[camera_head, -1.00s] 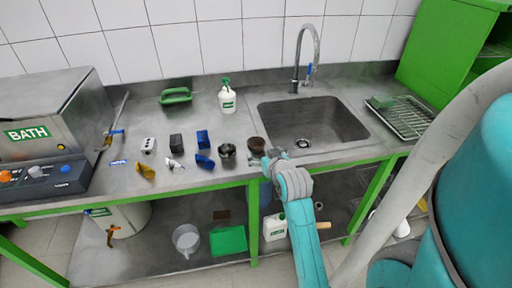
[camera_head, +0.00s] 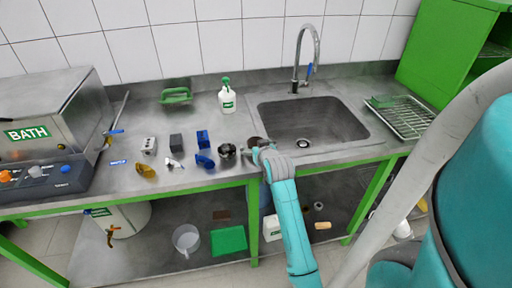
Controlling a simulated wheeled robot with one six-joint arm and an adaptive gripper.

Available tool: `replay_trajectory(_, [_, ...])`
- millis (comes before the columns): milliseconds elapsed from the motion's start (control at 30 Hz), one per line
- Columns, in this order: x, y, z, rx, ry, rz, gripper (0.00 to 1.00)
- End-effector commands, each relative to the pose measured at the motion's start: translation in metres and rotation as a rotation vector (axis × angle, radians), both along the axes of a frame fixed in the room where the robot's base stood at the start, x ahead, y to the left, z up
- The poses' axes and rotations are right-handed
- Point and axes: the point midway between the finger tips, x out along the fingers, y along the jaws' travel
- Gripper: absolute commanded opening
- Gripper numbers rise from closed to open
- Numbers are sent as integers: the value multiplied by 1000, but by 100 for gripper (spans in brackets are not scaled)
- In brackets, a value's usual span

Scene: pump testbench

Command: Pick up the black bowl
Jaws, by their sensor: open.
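A small dark, brownish-black round item that looks like the black bowl (camera_head: 257,140) stands on the steel counter, just left of the sink. Its near side is hidden behind my gripper (camera_head: 252,151). My gripper is open and reaches in from the front right, at the bowl's near side. I cannot tell whether it touches the bowl.
A dark metallic round part (camera_head: 227,150) stands close to the left of my gripper. Blue parts (camera_head: 204,160), a black block (camera_head: 176,142) and a yellow part (camera_head: 145,171) lie further left. A white spray bottle (camera_head: 227,101) stands behind. The sink (camera_head: 325,118) is to the right.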

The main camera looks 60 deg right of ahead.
Motion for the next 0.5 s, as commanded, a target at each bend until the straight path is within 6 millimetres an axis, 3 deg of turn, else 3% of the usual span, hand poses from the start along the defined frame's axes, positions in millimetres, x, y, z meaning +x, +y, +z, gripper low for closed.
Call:
replay_trajectory(100, [0,0,0,0,0,0,96])
replay_trajectory(167, [0,0,0,-1,-1,0,83])
replay_trajectory(367, [0,0,0,-1,-1,0,33])
replay_trajectory(400, [0,0,0,-1,-1,0,28])
replay_trajectory(500, [0,0,1,-1,-1,0,28])
